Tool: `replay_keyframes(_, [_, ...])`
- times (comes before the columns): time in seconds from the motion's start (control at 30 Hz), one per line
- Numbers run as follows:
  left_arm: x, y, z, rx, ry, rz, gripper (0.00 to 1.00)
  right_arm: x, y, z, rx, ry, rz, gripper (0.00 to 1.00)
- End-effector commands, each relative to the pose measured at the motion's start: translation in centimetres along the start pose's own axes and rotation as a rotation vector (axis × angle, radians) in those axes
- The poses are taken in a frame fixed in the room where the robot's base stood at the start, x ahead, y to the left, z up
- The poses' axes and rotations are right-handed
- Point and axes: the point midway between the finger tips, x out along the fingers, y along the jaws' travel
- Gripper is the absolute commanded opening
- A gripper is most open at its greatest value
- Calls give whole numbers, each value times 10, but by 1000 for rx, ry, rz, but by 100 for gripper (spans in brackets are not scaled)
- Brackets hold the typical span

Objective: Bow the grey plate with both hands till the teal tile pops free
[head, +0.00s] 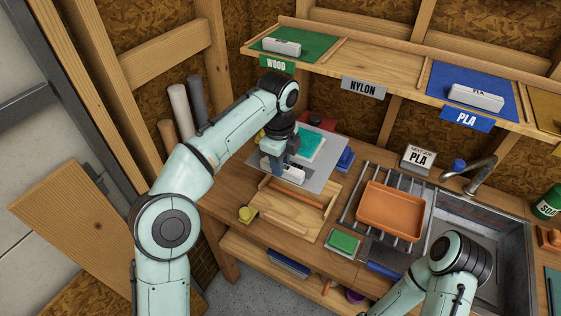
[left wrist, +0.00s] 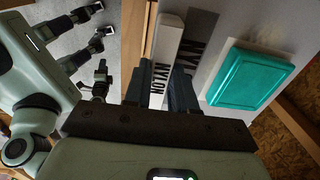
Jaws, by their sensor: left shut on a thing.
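The grey plate (head: 322,176) is held up over the workbench, tilted toward me. A white grip bar marked NYLON (left wrist: 163,55) runs along its near edge. The raised teal tile (head: 307,146) lies flat on the plate; it also shows in the left wrist view (left wrist: 250,78), apart from the bar. My left gripper (head: 279,166) is shut on the white bar, its dark fingers on either side. My right arm is at the lower right of the head view, its gripper out of that frame. The right gripper (left wrist: 104,20) shows in the left wrist view, fingers apart, empty, away from the plate.
A wooden tray (head: 275,222) lies below the plate. An orange tray (head: 390,208) sits on a rack beside the sink (head: 490,240). Green (head: 279,50) and blue (head: 480,88) plates rest on the shelf above; the NYLON bay is empty.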

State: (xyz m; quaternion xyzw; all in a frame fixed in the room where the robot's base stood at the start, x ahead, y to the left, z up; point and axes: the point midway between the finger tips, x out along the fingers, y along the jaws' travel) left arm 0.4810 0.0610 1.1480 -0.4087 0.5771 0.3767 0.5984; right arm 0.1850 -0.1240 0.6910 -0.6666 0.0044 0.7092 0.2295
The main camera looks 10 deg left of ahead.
Motion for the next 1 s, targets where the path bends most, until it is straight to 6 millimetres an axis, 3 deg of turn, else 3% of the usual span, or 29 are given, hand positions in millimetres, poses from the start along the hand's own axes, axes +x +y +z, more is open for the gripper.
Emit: replay_keyframes(1.0, [48, 3, 0, -1, 0, 0, 0, 16, 12, 18, 7, -21, 7, 43])
